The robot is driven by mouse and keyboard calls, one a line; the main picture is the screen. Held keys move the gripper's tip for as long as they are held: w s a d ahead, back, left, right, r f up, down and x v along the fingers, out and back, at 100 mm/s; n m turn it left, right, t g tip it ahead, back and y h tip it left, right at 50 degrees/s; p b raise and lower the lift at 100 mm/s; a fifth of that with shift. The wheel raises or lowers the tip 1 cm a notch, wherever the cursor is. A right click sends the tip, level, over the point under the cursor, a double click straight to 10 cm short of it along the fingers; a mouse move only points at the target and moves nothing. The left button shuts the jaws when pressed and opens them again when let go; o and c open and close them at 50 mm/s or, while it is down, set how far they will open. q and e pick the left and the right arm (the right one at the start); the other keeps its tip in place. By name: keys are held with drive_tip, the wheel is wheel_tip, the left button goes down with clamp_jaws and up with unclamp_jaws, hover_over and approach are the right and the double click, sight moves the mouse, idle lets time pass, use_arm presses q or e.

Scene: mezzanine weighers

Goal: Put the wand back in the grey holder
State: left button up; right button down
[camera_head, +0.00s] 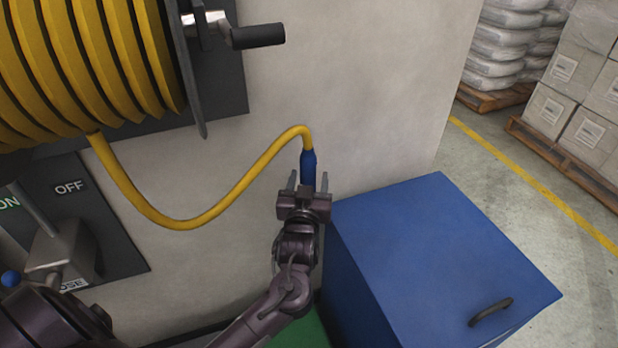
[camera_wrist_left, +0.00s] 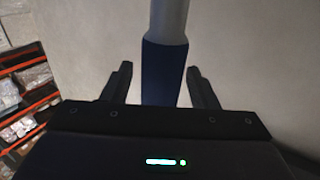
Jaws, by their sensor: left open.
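The wand shows as a blue grip (camera_head: 308,165) at the end of a yellow hose, close to the pale wall. In the left wrist view the blue grip (camera_wrist_left: 163,75) stands upright with a pale grey tube above it. My left gripper (camera_head: 308,183) is open, with one finger on each side of the blue grip. In the left wrist view, gaps show between the grip and both fingers. The wand's lower part is hidden behind my gripper. I cannot make out the grey holder in either view. My right gripper is out of view.
A yellow hose reel (camera_head: 90,60) with a black-handled crank (camera_head: 258,36) is on the wall at upper left. A dark panel marked ON and OFF (camera_head: 70,187) is below it. A blue box (camera_head: 420,240) stands right of my gripper. Pallets (camera_head: 560,160) stand farther right.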

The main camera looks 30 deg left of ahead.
use_arm(q)
drive_tip(key=b+v, duration=0.1)
drive_tip(key=v, duration=1)
